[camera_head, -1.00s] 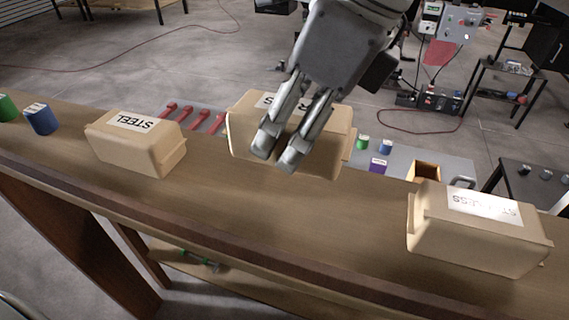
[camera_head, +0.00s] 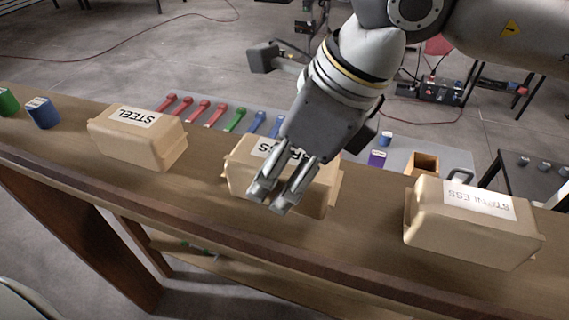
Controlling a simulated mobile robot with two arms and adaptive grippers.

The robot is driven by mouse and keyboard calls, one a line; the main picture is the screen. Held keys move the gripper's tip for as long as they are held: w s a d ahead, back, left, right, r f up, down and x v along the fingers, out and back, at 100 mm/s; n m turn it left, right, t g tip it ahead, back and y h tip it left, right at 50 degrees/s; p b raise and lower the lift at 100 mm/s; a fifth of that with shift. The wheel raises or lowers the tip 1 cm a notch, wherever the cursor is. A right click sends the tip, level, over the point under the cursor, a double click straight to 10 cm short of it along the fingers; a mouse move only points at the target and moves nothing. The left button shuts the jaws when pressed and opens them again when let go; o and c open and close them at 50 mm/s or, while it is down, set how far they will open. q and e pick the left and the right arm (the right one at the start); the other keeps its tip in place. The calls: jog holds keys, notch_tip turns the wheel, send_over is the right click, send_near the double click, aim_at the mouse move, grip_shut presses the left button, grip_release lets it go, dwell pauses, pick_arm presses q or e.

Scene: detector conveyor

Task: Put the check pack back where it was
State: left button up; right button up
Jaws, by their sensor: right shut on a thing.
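A tan pack (camera_head: 240,178), its white label partly hidden so that only some letters ending in SS show, sits at the middle of the wooden counter (camera_head: 210,215). My right gripper (camera_head: 270,202) comes down over it from the upper right, shut on it; the fingers and hand cover much of its front and top. Whether its base touches the counter is hard to tell. A similar tan pack marked STEEL (camera_head: 140,150) stands to its left, and one marked STAINLESS (camera_head: 465,237) stands to its right. My left gripper is not in view.
A blue can (camera_head: 41,114) and a green can (camera_head: 8,103) stand at the counter's left end. Behind the counter, a grey surface holds red (camera_head: 215,115), green and blue tools, a purple block (camera_head: 376,159) and a wooden box (camera_head: 424,163). Bare counter lies between the packs.

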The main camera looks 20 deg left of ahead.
jog(key=o, duration=1.4)
jog(key=shift+o, duration=0.2)
jog(key=shift+r+p, duration=0.15)
jog(key=shift+p, duration=0.15)
jog(key=shift+d+r, duration=0.1)
jog(key=shift+r, duration=0.15)
jog(key=b+v, duration=0.2)
jog(key=v, duration=0.9)
jog(key=shift+d+r, duration=0.15)
